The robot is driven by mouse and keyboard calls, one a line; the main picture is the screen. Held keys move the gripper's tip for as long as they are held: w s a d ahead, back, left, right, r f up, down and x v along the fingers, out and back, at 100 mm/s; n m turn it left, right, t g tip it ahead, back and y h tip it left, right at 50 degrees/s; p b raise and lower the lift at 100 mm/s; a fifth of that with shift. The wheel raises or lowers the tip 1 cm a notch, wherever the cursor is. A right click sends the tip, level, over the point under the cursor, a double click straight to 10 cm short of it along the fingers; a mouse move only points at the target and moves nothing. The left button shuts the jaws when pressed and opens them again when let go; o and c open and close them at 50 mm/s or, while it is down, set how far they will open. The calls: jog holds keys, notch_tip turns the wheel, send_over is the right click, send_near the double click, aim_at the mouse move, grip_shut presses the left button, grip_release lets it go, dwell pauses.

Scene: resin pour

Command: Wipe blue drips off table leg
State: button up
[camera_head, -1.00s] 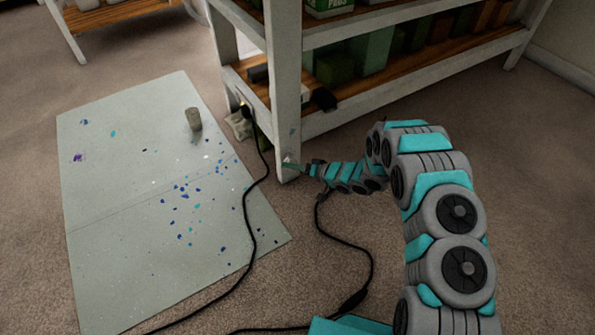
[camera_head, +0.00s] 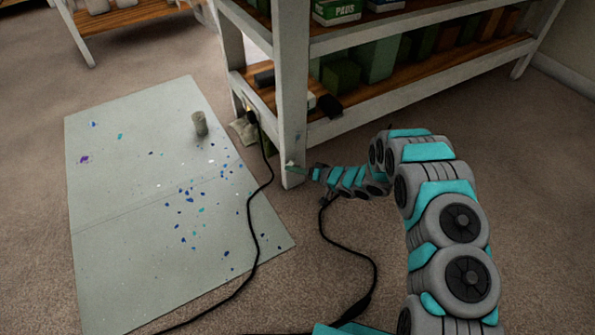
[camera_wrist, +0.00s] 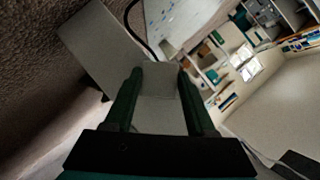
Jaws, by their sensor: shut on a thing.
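The white table leg (camera_head: 294,110) is the near corner post of the shelved table in the head view. My gripper (camera_head: 306,171) is at the foot of this leg, on its right side. In the wrist view my gripper's fingers (camera_wrist: 160,88) are shut on a pale grey wiping cloth (camera_wrist: 160,80). A small pale end of it shows against the leg in the head view. A pale flat surface, likely the leg (camera_wrist: 92,42), lies just beyond the fingers. I cannot tell if the cloth presses on it.
A grey mat (camera_head: 120,240) with blue, teal and purple spots lies left of the leg. A grey cup (camera_head: 199,123) stands on it. A black cable (camera_head: 254,225) runs across mat and carpet. The lower shelf (camera_head: 420,75) holds boxes.

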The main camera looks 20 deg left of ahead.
jog(key=shift+w+a+p, duration=0.35)
jog(key=shift+w+a, duration=0.15)
jog(key=shift+a, duration=0.1)
dwell(0.3)
jog(key=w+d, duration=0.2)
jog(key=w, duration=0.1)
jog(key=shift+d, duration=0.35)
jog(key=shift+w+a+p, duration=0.1)
jog(key=shift+w+p, duration=0.05)
jog(key=shift+p, duration=0.15)
jog(key=shift+s+a+p, duration=0.3)
jog(key=shift+s+a, duration=0.35)
jog(key=shift+s, duration=0.2)
jog(key=shift+s+a+p, duration=0.25)
jog(key=shift+s+a, duration=0.4)
jog(key=shift+s, duration=0.15)
